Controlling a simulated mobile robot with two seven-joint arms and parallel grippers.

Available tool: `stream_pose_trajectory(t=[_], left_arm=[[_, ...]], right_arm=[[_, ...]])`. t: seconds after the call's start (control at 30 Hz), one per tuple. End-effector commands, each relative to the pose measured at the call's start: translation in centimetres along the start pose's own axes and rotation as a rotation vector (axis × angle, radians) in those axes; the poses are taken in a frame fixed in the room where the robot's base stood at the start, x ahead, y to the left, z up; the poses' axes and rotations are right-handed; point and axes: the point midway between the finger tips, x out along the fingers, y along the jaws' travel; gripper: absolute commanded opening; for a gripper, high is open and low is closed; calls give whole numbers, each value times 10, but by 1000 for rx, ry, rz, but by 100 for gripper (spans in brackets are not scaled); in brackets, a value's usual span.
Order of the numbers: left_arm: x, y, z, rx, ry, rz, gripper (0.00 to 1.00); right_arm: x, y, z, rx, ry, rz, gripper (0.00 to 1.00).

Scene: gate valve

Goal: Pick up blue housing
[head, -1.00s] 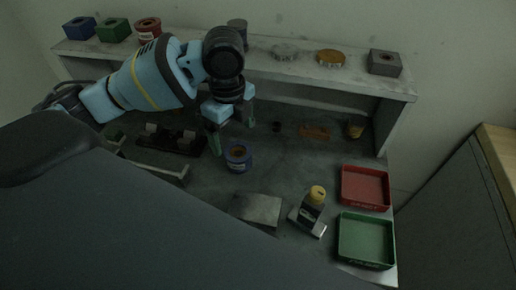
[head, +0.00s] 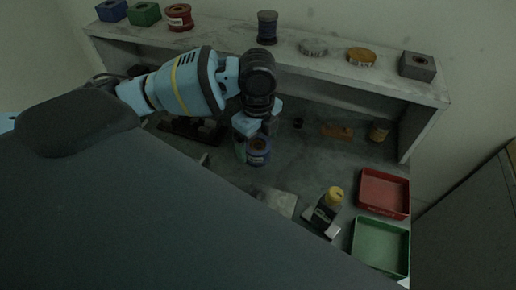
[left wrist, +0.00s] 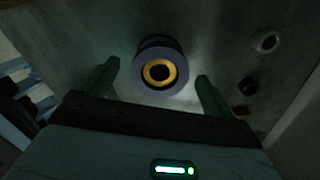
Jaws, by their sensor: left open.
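The blue housing (head: 259,157) is a short round part with a brass-coloured ring in its top, standing upright on the bench. My left gripper (head: 256,140) is open and empty, pointing down at the housing and partly covering it in the head view. In the left wrist view the housing (left wrist: 147,89) shows between the two green fingertips of the left gripper (left wrist: 157,73), with a gap on each side. I cannot tell how far the fingertips are above it. My right gripper is not in view.
A red tray (head: 384,193) and a green tray (head: 380,248) lie at the right. A raised shelf (head: 290,62) behind carries several parts, including a blue block (head: 112,11). A dark rack (head: 190,130) is left of the gripper.

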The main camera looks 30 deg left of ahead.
Motion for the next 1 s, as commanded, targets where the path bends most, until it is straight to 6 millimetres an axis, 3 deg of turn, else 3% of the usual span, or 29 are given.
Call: stream_pose_trajectory(t=[0.13, 0.4, 1.0], left_arm=[[16, 1, 1, -1, -1, 2, 89], [18, 0, 1, 0, -1, -3, 89], [17, 0, 1, 0, -2, -3, 12]], right_arm=[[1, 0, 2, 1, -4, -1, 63], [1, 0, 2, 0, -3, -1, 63], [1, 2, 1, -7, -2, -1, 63]])
